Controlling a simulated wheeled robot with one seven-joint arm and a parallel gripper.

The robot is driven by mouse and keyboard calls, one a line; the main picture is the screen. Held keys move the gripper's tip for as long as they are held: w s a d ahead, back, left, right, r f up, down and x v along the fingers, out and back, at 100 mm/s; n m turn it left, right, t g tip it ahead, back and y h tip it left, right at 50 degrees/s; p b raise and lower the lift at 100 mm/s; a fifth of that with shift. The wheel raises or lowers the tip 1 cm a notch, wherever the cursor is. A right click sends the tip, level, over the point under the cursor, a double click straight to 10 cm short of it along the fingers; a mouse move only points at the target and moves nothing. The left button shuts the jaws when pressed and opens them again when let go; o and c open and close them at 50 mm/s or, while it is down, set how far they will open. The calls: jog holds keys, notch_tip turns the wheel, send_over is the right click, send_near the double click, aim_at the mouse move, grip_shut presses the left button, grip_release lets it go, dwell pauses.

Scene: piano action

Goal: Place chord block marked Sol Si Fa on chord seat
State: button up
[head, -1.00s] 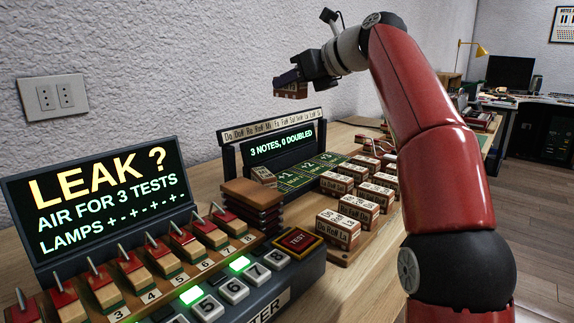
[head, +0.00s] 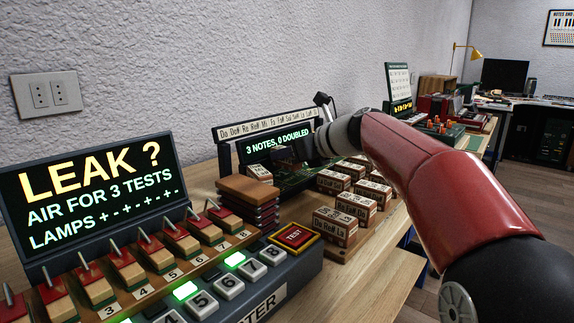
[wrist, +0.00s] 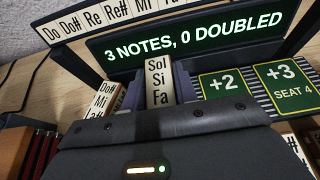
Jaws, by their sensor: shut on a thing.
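My gripper (wrist: 160,98) is shut on the chord block marked Sol Si Fa (wrist: 158,80), a pale block with dark letters, upright in the wrist view. It is in front of the lit display, left of the green seat plates +2 (wrist: 223,83) and +3 (wrist: 283,72), where the +1 plate is covered. Whether its bottom touches the seat is hidden. A block marked Do# Mi La# (wrist: 103,99) stands just left of it; it also shows in the head view (head: 259,173). In the head view my arm reaches down to the seats and the held block is hard to make out.
The display (wrist: 190,38) reads 3 NOTES, 0 DOUBLED. Several wooden chord blocks (head: 335,228) stand right of the seats. A stack of brown slabs (head: 248,190) is on the left. The tester with a red TEST button (head: 293,237) is in front.

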jog(key=shift+f, duration=1.1)
jog(key=shift+f, duration=0.1)
jog(key=o, duration=1.1)
jog(key=shift+s+d+r, duration=0.1)
jog(key=shift+r, duration=0.1)
jog(key=v, duration=1.1)
jog(key=shift+s+d+r, duration=0.2)
jog(key=shift+d, duration=0.05)
